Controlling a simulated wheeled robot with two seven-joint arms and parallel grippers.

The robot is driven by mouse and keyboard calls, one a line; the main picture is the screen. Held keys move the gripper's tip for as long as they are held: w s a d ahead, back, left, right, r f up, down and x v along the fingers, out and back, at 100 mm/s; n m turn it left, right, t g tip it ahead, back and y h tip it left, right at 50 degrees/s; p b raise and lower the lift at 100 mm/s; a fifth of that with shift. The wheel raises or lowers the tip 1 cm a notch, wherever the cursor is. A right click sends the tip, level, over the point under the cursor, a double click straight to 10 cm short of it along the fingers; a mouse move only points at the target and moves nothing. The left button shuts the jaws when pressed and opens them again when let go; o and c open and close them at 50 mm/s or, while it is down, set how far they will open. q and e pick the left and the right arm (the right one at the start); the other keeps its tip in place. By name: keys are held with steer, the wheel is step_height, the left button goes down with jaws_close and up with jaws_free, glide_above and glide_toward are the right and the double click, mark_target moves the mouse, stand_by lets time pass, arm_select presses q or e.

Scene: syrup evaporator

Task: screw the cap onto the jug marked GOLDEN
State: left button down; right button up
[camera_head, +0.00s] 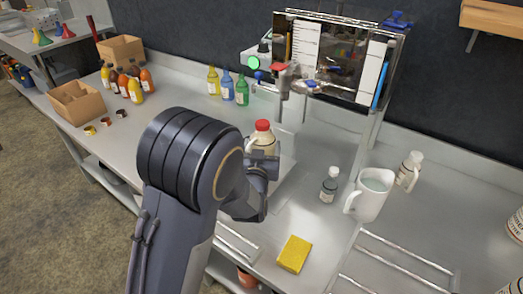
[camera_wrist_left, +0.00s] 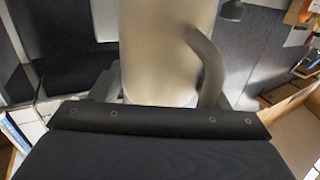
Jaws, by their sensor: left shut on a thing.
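A cream jug (camera_head: 262,145) with a red cap (camera_head: 262,125) on its top stands on the steel counter, partly hidden behind my left gripper (camera_head: 264,168). My left gripper is shut on this jug. The left wrist view shows the jug's body (camera_wrist_left: 165,45) and its curved handle (camera_wrist_left: 208,62) close up, above the dark gripper body. The cap is out of the wrist view. I cannot read a name on this jug, nor tell how tightly the cap sits. My right gripper is not in view.
A yellow sponge (camera_head: 294,254) lies near the front edge. The evaporator (camera_head: 335,60) stands behind. Colored bottles (camera_head: 228,87) and cardboard boxes (camera_head: 76,103) are at left.

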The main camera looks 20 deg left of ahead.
arm_select(q)
steer(key=shift+f, duration=0.15)
steer(key=shift+f, duration=0.1)
steer(key=shift+f+b, duration=0.3)
steer(key=shift+b, duration=0.2)
steer(key=shift+c, duration=1)
jaws_free()
